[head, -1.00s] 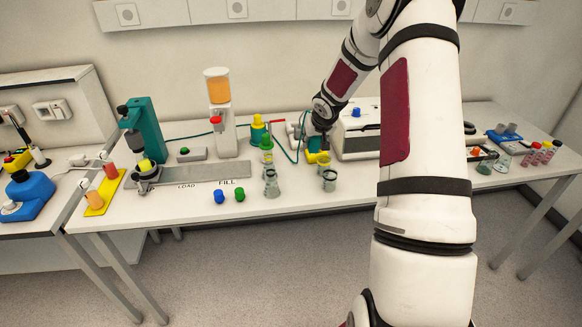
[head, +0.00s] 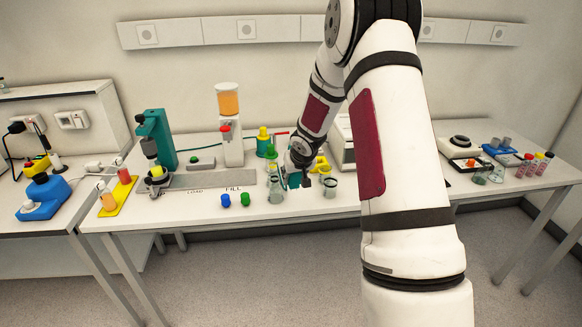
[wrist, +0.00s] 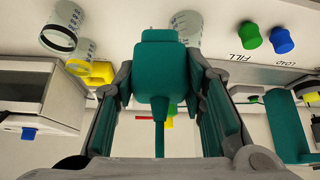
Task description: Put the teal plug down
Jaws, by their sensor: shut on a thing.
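In the wrist view the teal plug (wrist: 160,75) is gripped between the two fingers of my gripper (wrist: 160,82), with its thin teal cable running off below it in the picture. In the head view my gripper (head: 298,181) is low over the front part of the table, between two clear beakers, one to its left (head: 277,190) and one to its right (head: 329,187). The plug is mostly hidden there by my gripper. I cannot tell whether the plug touches the table.
A yellow holder (head: 320,164) stands just behind my gripper. Blue (head: 226,201) and green (head: 242,200) caps lie to the left near the front edge. A white box-shaped machine (head: 343,140) stands behind, partly covered by my arm. The table's front strip between caps and beakers is bare.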

